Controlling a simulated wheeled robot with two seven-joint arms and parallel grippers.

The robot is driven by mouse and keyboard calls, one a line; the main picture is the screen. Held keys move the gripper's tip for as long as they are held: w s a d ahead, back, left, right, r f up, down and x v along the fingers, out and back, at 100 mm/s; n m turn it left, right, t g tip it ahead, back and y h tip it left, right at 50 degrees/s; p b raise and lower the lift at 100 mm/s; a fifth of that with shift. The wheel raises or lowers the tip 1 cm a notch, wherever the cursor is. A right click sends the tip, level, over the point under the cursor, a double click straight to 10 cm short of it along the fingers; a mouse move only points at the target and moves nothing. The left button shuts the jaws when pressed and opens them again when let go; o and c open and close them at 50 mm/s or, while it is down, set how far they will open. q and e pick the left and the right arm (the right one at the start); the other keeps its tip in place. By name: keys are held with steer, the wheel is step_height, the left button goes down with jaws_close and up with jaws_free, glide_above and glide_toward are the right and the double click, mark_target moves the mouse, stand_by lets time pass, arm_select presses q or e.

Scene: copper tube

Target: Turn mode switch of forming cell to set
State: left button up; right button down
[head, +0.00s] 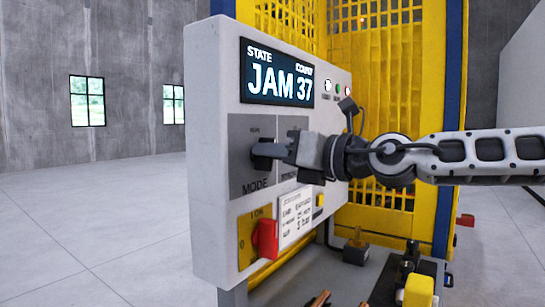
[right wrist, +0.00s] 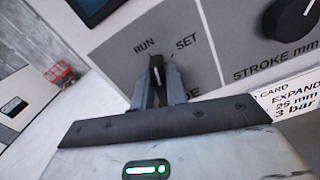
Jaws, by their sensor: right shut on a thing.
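The forming cell's grey control panel (head: 212,110) faces me, with a dark square around the black MODE switch (head: 262,157). My right gripper (head: 272,150) reaches in from the right and is shut on this switch. In the right wrist view, the two fingers (right wrist: 158,88) stand on either side of the switch handle (right wrist: 156,66), which has a white mark. The handle points up in that view, below the RUN and SET labels and a little nearer RUN. I cannot tell its exact setting. My left gripper is not in view.
The display (head: 277,75) reads JAM 37. The STROKE knob (right wrist: 291,18) is right of the switch. A red handle (head: 265,238) on a yellow plate sits below. A yellow guard (head: 385,80) stands behind. The floor (head: 90,230) to the left is clear.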

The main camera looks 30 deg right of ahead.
steer(key=m, duration=0.4)
steer(key=shift+d+m+p, duration=0.1)
steer(key=shift+m+p, duration=0.2)
steer(key=shift+p, duration=0.05)
steer(key=shift+m+p, duration=0.5)
steer(key=shift+m, duration=0.6)
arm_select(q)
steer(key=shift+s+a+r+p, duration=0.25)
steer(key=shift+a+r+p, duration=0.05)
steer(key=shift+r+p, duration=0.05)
arm_select(e)
steer(key=shift+f+m, duration=0.15)
steer(key=shift+m, duration=0.75)
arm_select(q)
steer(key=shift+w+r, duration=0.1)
arm_select(e)
steer(key=c, duration=1.4)
jaws_free()
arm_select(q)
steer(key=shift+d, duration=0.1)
